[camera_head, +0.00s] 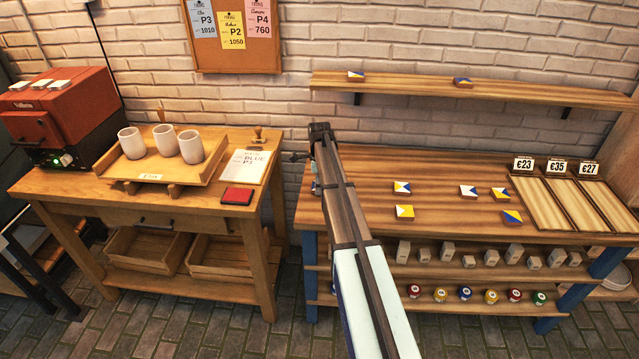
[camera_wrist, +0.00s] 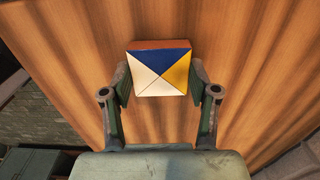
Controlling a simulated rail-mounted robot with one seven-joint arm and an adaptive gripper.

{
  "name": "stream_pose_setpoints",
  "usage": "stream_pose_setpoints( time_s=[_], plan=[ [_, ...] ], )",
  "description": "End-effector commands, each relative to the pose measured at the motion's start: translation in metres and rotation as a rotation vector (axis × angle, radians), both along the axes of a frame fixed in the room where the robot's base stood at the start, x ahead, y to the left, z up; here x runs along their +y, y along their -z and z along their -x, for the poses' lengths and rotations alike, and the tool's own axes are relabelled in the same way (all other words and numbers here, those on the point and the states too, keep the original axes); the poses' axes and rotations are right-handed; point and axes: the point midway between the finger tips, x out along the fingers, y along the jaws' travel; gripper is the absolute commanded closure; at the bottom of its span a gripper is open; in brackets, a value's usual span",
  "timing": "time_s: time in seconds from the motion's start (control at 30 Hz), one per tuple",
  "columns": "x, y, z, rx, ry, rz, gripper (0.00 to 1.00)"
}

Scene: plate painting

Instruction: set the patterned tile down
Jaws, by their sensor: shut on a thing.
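In the wrist view a square patterned tile (camera_wrist: 162,72) shows white, blue and yellow triangles on its face and a brown edge. My gripper (camera_wrist: 160,82) is shut on it, one finger at each side. Wooden boards of the workbench (camera_head: 368,168) lie behind the tile. I cannot tell whether the tile touches them. In the head view my arm reaches to the bench's left part and hides much of the gripper. A small blue and white patch (camera_head: 316,187) shows beside the arm; I cannot tell if it is the held tile.
Several patterned tiles, such as a blue and white one (camera_head: 402,188) and a yellow and white one (camera_head: 405,212), lie mid-bench. Priced wooden boards (camera_head: 541,203) are at right. A wall shelf (camera_head: 420,86) holds two tiles. A side table (camera_head: 105,196) with cups stands left.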

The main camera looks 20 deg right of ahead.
Motion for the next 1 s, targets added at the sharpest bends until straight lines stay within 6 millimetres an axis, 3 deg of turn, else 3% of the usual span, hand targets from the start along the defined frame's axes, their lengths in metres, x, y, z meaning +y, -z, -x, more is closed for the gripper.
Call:
stream_pose_setpoints(
  time_s=[0.37, 0.4, 0.43, 0.77, 1.0],
  plan=[
    [0.000, 0.004, 0.000, -0.001, 0.000, 0.001, 0.79],
    [0.000, 0.004, 0.000, -0.001, 0.000, 0.001, 0.26],
    [0.000, 0.003, 0.000, -0.001, 0.000, 0.001, 0.16],
    [0.000, 0.003, 0.000, -0.001, 0.000, 0.001, 0.15],
    [0.000, -0.014, -0.001, -0.003, 0.000, 0.001, 0.15]
  ],
)
